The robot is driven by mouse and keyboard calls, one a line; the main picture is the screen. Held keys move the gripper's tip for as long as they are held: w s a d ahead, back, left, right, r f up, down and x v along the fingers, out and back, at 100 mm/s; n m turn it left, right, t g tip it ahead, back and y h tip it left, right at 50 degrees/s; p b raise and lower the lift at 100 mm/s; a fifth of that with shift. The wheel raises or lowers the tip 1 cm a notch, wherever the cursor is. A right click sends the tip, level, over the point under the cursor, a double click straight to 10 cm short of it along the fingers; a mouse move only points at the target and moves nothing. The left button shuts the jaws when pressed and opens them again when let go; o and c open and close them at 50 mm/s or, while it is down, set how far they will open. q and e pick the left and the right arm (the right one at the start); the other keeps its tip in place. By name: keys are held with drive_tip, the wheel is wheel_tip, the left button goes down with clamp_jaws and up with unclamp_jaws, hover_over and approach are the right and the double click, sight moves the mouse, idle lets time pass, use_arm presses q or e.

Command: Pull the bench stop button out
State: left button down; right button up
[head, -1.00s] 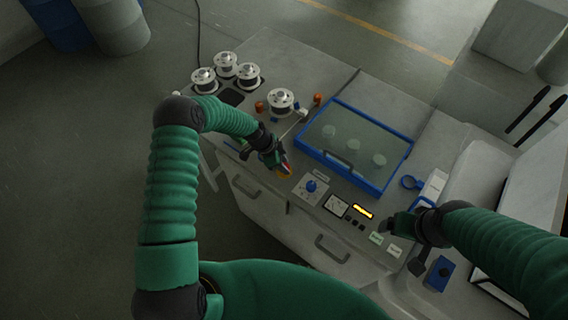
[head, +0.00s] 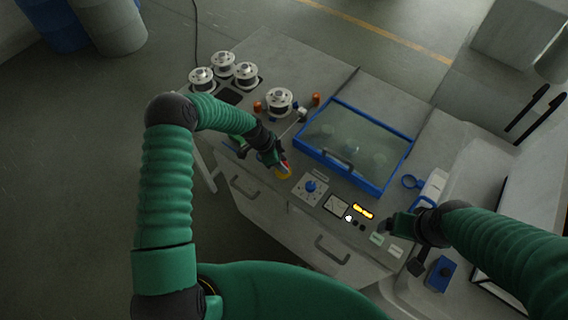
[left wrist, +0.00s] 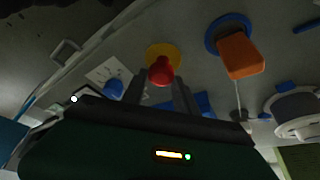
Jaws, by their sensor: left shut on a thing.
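The bench stop button is a red knob (left wrist: 160,70) on a yellow round base (left wrist: 163,50) in the left wrist view. In the head view the yellow base (head: 283,175) shows at the bench's front edge, partly covered by my left gripper (head: 280,163). The left fingers stand on both sides of the red knob and are shut on it. My right gripper (head: 387,227) is at the right end of the control panel, apart from the button; its jaws are too dark to read.
A blue knob (head: 310,186) and a lit yellow display (head: 362,211) sit right of the button. A blue-framed covered tray (head: 330,164) lies behind. Wire spools (head: 279,100) and an orange part (head: 316,98) stand at the back left. A blue box (head: 440,273) is at the right.

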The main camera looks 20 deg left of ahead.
use_arm(q)
drive_tip(key=c, duration=1.2)
unclamp_jaws()
drive_tip(key=shift+a+r, duration=0.1)
drive_tip(key=shift+a, duration=0.35)
drive_tip(key=shift+o, duration=1.2)
drive_tip(key=shift+s, duration=0.15)
drive_tip(key=shift+a, duration=0.25)
drive_tip(key=shift+r+b, duration=0.3)
drive_tip(key=shift+r, duration=0.25)
drive_tip(key=b+v, duration=0.4)
drive_tip(key=v, duration=1.2)
drive_tip(key=shift+s+a+f, duration=0.15)
drive_tip(key=shift+a+f, duration=0.05)
drive_tip(key=shift+a, duration=0.15)
use_arm(e)
drive_tip(key=f, duration=0.2)
drive_tip(key=a+f, duration=0.1)
drive_tip(key=f, duration=0.1)
drive_tip(key=shift+s+f, duration=0.1)
drive_tip(key=shift+s, duration=0.15)
use_arm(q)
drive_tip(key=shift+d, duration=0.2)
use_arm(e)
drive_tip(key=shift+d, duration=0.2)
